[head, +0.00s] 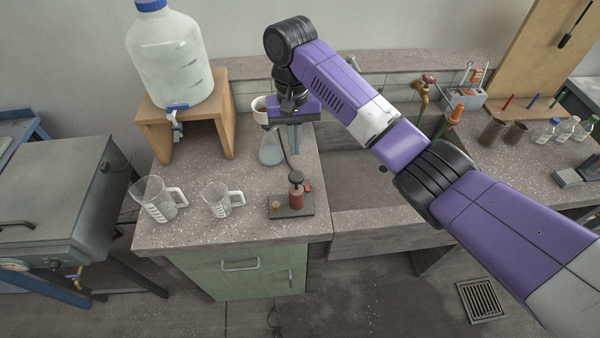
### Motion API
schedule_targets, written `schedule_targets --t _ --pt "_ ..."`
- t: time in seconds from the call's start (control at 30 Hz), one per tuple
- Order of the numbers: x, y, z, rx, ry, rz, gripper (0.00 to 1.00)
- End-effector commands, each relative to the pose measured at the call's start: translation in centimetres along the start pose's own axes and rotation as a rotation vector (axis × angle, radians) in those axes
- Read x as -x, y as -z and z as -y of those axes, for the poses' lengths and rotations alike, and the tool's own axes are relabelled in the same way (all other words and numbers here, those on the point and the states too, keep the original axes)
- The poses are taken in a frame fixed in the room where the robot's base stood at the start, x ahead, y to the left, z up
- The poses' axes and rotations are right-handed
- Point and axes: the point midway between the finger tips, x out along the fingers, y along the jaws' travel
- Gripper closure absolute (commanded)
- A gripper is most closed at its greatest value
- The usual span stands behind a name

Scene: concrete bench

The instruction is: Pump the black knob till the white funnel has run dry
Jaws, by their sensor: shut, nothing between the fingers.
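The black knob (296,177) tops a small dark-red hand pump (296,195) on a dark base plate near the front edge of the bench. The white funnel (260,114) sits on a clear conical flask (271,150) behind and left of the pump. Something brown shows inside the funnel, but its level is hard to tell. A thin dark hose (283,150) runs from the flask area toward the pump. My gripper (294,150) points down, shut and empty, above and a little behind the knob, apparently apart from it. My gripper's body partly hides the funnel's right side.
Two clear measuring jugs, a larger one (160,199) and a smaller one (220,200), stand left of the pump. A large bottle (170,60) with a tap rests on a wooden stand (222,120). A sink (370,175) lies to the right.

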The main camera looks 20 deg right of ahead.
Motion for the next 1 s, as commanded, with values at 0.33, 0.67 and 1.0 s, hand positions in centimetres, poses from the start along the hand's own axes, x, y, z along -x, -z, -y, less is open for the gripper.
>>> schedule_targets --t 0.33,0.67,1.0 --pt "-0.1 0.1 0.0 -0.004 0.002 -0.003 1.0" --pt "-2.1 0.1 0.0 -0.003 0.002 -0.003 1.0" --pt "-6.2 0.2 0.0 -0.003 0.003 -0.005 1.0"
